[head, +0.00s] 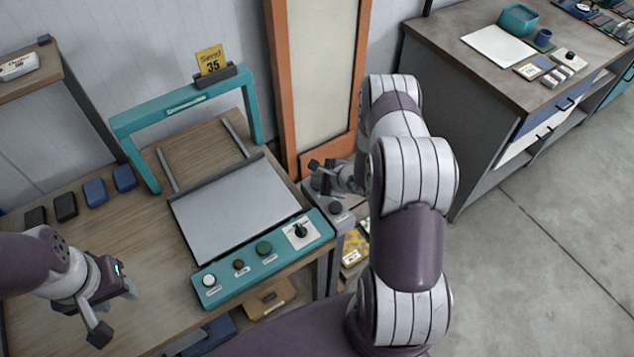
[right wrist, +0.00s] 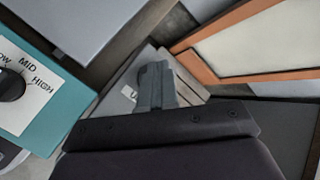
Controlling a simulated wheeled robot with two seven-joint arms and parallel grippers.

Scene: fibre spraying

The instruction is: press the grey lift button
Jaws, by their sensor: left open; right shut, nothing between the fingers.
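A grey control box (head: 351,216) stands at the right end of the work table. A round dark grey button (head: 336,208) is on its top, with a small label in front of it. My right gripper (head: 320,178) is shut and empty over the far part of this box. In the right wrist view the shut fingers (right wrist: 155,86) point down at the box top, beside a partly covered label (right wrist: 129,94) starting with U. Whatever lies under the fingertips is hidden, and contact cannot be told. My left gripper (head: 114,312) is open and empty over the table's left front.
A teal panel (head: 223,289) with white, brown and green buttons and a dial lies left of the box. Behind it are a grey plate (head: 232,212) and a raised teal frame (head: 183,107). An orange-framed panel (head: 283,95) stands close behind my right gripper.

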